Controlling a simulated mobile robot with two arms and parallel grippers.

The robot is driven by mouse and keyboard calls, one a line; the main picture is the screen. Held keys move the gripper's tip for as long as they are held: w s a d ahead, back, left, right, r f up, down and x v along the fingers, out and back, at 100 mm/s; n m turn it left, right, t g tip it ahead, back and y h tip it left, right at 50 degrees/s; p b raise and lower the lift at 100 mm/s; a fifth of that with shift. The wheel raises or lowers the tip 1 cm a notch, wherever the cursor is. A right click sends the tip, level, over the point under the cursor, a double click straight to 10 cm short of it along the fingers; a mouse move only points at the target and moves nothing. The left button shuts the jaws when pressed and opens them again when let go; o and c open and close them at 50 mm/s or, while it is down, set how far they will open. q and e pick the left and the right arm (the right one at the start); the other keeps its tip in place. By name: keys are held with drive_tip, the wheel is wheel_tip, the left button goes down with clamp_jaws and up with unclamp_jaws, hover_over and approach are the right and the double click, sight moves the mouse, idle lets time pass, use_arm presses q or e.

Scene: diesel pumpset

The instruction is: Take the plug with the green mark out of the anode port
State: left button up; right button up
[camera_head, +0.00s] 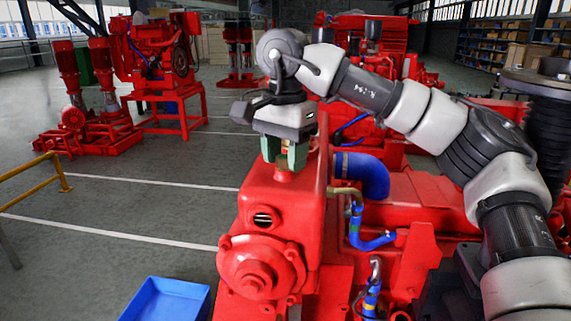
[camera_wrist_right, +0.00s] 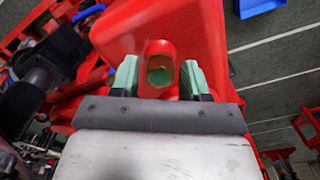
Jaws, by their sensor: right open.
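My right gripper (camera_head: 284,155) points down over the top of the red pump housing (camera_head: 283,205), with its two green fingers apart. A small red port (camera_head: 284,174) rises from the housing just below the fingertips. In the right wrist view, the open fingers (camera_wrist_right: 160,80) stand on either side of the red port (camera_wrist_right: 158,49). A plug with a green face (camera_wrist_right: 160,76) shows in the port opening between the fingers. I cannot tell whether either finger touches it. A small brassy piece (camera_head: 287,143) shows between the fingers in the head view. My left gripper is not in view.
A blue bin (camera_head: 168,300) stands on the floor at the lower left of the pump. Blue hoses (camera_head: 363,175) and red machine parts crowd the right side. A yellow rail (camera_head: 35,172) is at far left. The grey floor left of the pump is mostly clear.

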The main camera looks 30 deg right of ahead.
drive_tip(key=shift+c, duration=0.4)
idle(0.5)
drive_tip(key=c, duration=0.7)
